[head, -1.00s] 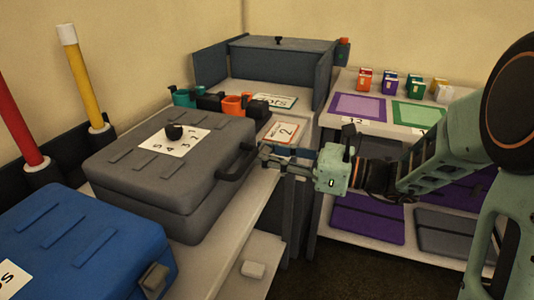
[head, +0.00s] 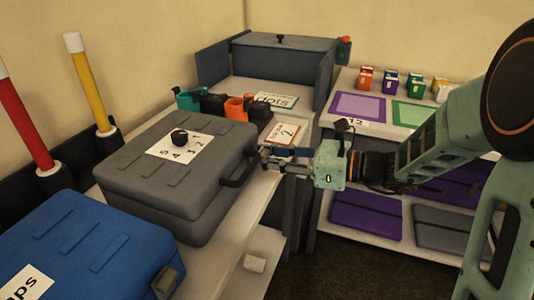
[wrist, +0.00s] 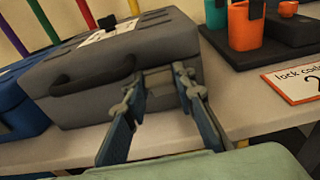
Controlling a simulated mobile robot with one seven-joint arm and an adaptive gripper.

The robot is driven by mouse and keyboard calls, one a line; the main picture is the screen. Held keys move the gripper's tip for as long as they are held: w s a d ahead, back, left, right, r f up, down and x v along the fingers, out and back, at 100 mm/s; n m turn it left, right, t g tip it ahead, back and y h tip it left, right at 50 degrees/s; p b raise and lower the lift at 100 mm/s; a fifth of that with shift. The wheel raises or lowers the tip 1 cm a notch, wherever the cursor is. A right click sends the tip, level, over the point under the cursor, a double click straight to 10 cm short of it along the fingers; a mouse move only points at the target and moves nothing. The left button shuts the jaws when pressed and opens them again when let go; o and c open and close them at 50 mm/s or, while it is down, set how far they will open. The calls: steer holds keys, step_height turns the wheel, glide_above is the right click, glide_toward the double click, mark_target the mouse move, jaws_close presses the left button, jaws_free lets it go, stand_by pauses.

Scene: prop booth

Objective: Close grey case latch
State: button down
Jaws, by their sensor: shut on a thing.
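The grey case (head: 185,185) stands on the bench with its lid down; it also shows in the wrist view (wrist: 80,105). A white number card with a black knob (head: 179,138) is on its lid. Its dark handle (wrist: 92,76) is on the front face. The grey latch (wrist: 158,79) is on the same face, right of the handle, between my fingertips. My gripper (head: 266,158) reaches the case from the right, its fingers (wrist: 158,90) either side of the latch and shut on it. The fingers partly hide the latch, so its exact position is unclear.
A blue case (head: 95,250) stands at the near left. Behind the grey case are teal and orange cups (head: 235,108) and a lock-code card (head: 286,133) marked 2. A shelf (head: 350,235) with purple and grey cases stands at right. Dark floor lies between bench and shelf.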

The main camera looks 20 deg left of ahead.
steer(key=c, duration=1.6)
jaws_free()
steer(key=s+d+r, duration=0.1)
steer(key=d, duration=1.1)
steer(key=shift+r, duration=0.3)
